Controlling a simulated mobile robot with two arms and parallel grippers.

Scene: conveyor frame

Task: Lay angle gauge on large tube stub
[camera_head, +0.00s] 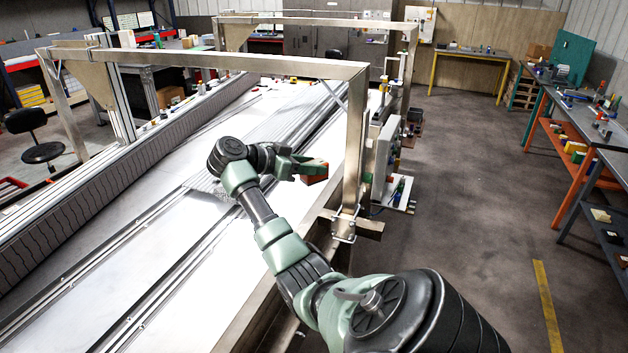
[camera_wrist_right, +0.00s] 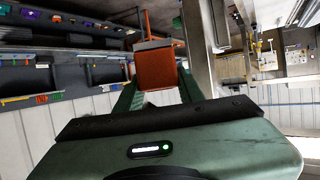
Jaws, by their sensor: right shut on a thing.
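My right gripper (camera_head: 303,167) reaches out over the conveyor bed and is shut on an orange-red piece, which looks like the angle gauge (camera_head: 316,178). I cannot make out the large tube stub in either view. My left gripper is not in view.
A metal frame (camera_head: 230,62) spans the conveyor, its near post (camera_head: 354,140) close to my right gripper. A boxy unit with small parts (camera_head: 384,155) stands just right of that post. Workbenches (camera_head: 610,155) line the right side. The floor (camera_head: 470,180) between is clear.

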